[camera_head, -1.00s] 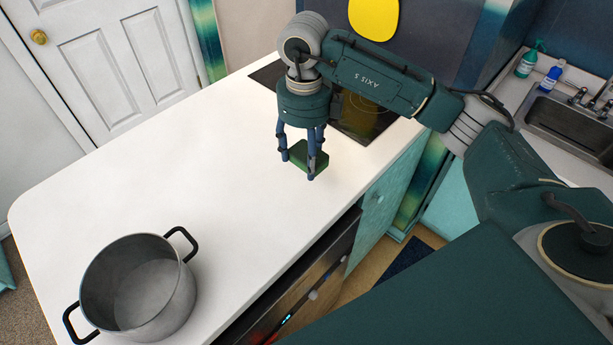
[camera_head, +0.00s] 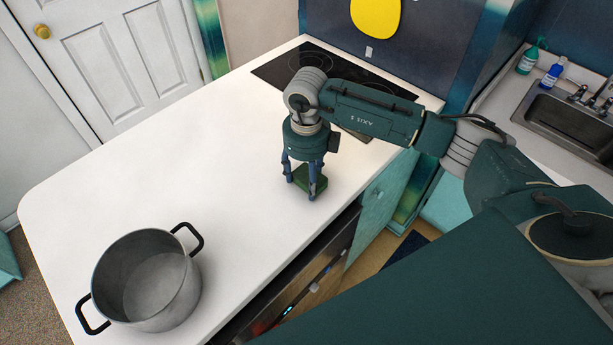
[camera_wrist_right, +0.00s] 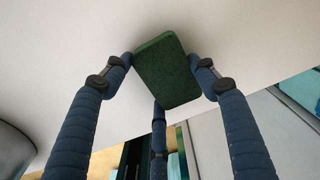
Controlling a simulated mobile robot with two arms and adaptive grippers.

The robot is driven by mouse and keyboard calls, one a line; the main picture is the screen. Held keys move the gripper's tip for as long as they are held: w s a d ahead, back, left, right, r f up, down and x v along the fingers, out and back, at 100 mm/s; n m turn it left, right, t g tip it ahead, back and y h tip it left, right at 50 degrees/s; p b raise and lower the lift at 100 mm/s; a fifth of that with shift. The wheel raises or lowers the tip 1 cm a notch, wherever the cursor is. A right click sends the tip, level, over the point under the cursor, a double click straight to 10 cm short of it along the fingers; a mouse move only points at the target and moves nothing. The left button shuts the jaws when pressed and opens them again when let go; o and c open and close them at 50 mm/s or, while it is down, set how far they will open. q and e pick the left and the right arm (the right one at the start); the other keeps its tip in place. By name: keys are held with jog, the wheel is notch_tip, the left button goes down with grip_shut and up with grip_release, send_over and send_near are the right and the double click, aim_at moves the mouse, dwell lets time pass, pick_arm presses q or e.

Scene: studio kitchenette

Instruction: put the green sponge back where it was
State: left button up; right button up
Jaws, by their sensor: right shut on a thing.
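The green sponge (camera_head: 312,178) is between the fingers of my right gripper (camera_head: 303,186), low over the white counter near its front edge. In the right wrist view the sponge (camera_wrist_right: 168,72) sits between the blue fingers of the right gripper (camera_wrist_right: 165,85), tilted, with the white surface behind it. The right gripper is shut on the sponge. I cannot tell whether the sponge touches the counter. My left gripper is not in view.
A grey pot (camera_head: 147,280) with two black handles stands on the white counter (camera_head: 150,165) at the front left. A black cooktop (camera_head: 330,72) lies behind the right gripper. A sink (camera_head: 570,125) and bottles are at the right. The counter between pot and gripper is clear.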

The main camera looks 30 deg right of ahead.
aim_at(307, 179)
jog(key=o, duration=1)
jog(key=shift+f, duration=0.15)
jog(key=shift+o, duration=0.2)
notch_tip(307, 179, up, 12)
jog(key=b, duration=0.4)
jog(key=shift+r, duration=0.2)
jog(key=shift+f, duration=0.1)
